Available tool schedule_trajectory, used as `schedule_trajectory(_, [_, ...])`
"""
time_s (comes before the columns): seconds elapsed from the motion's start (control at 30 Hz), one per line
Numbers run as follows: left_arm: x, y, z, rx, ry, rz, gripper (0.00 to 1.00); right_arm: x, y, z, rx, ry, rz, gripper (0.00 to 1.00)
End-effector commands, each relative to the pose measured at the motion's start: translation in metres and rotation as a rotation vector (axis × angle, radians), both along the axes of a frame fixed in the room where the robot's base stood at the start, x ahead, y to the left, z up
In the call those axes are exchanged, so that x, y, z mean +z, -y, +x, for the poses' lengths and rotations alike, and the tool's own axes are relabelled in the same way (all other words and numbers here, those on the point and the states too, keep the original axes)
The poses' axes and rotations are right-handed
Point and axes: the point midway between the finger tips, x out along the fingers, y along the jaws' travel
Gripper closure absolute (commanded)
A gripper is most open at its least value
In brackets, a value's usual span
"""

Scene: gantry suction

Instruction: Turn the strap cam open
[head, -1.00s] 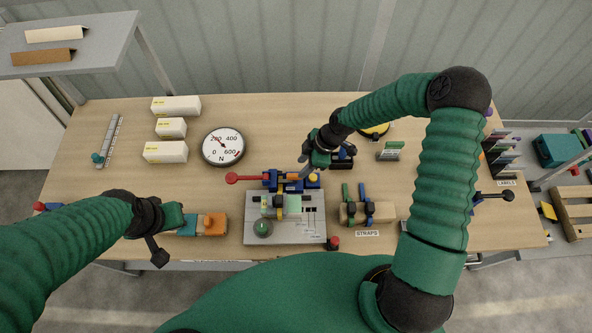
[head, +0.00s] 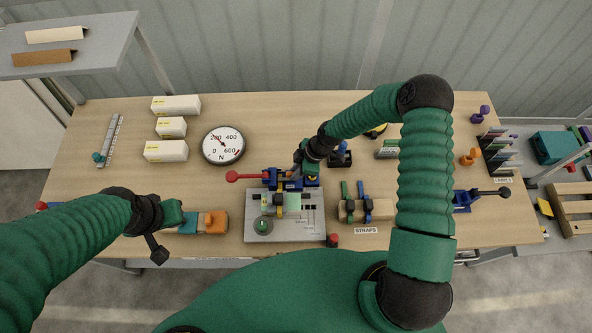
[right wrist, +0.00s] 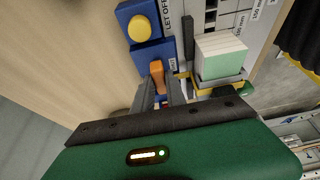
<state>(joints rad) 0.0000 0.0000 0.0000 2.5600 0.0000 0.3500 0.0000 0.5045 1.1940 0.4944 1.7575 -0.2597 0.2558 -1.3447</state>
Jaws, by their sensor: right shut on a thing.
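The strap cam appears to be the small orange lever (right wrist: 157,76) on the blue fixture (head: 290,184), at the back of the grey plate (head: 285,234). My right gripper (head: 297,168) is down at this fixture. In the right wrist view its fingers (right wrist: 160,92) are shut on the orange lever. In the head view the gripper mostly hides the lever. My left gripper (head: 172,214) is at the left front of the table, near a teal and orange block (head: 210,222). Its fingers cannot be made out.
A red-knobbed lever (head: 233,176) sticks out left of the fixture. A pale green block (right wrist: 221,60) sits beside it. A round dial (head: 223,145) and white boxes (head: 166,151) stand left. The strap holder (head: 378,214) is to the right. The back middle of the table is clear.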

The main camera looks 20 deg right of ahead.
Motion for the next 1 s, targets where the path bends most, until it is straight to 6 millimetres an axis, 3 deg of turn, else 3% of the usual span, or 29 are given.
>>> schedule_trajectory(0.47, [-0.002, 0.0, 0.0, 0.0, 0.0, 0.0, 1.0, 0.001, 0.0, 0.002, -0.065, 0.006, -0.001, 1.0])
schedule_trajectory(1.0, [-0.018, 0.0, 0.0, 0.0, 0.0, 0.0, 1.0, 0.001, -0.003, 0.001, -0.503, 0.01, 0.0, 1.0])
